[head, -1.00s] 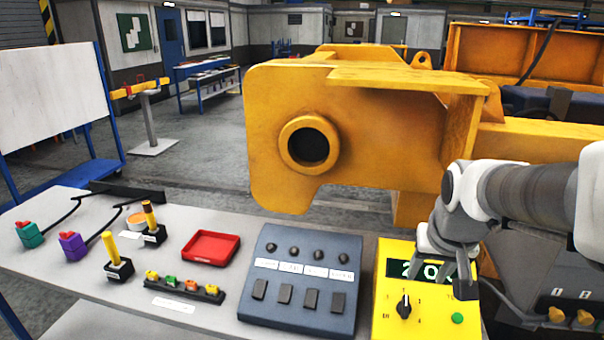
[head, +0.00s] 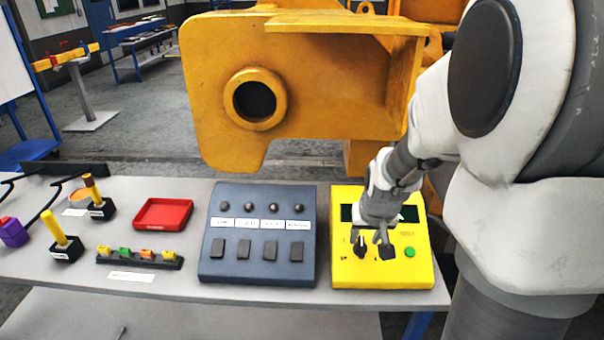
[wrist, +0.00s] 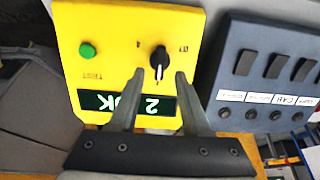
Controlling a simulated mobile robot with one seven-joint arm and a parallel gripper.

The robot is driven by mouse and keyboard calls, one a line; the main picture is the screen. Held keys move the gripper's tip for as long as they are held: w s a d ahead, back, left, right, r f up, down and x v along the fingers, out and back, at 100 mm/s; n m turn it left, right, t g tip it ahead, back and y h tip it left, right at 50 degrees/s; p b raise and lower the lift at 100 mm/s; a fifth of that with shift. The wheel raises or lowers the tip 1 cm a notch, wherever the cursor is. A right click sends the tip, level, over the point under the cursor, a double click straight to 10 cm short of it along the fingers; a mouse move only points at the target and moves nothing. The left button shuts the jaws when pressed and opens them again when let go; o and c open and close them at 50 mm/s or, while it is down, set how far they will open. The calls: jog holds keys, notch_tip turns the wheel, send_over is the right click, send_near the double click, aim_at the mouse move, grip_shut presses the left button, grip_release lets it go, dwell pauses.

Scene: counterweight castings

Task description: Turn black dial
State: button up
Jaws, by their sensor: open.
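The black dial (wrist: 159,57) sits on a yellow control box (head: 417,268); the dial has a white pointer mark. In the head view the dial (head: 361,246) is partly crowded by my fingers. My gripper (head: 372,242) is over the lower part of the box, pointing down at it. In the wrist view my gripper (wrist: 153,72) is open, its two fingertips either side of the dial's pointer end. Whether the fingers touch the dial cannot be told. The box also carries a green button (wrist: 88,50) and a dark display (wrist: 104,100) with pale characters.
A dark blue switch panel (head: 263,265) stands close left of the box. Further left are a red tray (head: 163,214), a strip of coloured switches (head: 140,258) and yellow-handled levers (head: 62,237). A large yellow casting (head: 320,100) stands behind the table.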

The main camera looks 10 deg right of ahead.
aim_at(362, 245)
jog(key=shift+x, duration=2)
grip_shut()
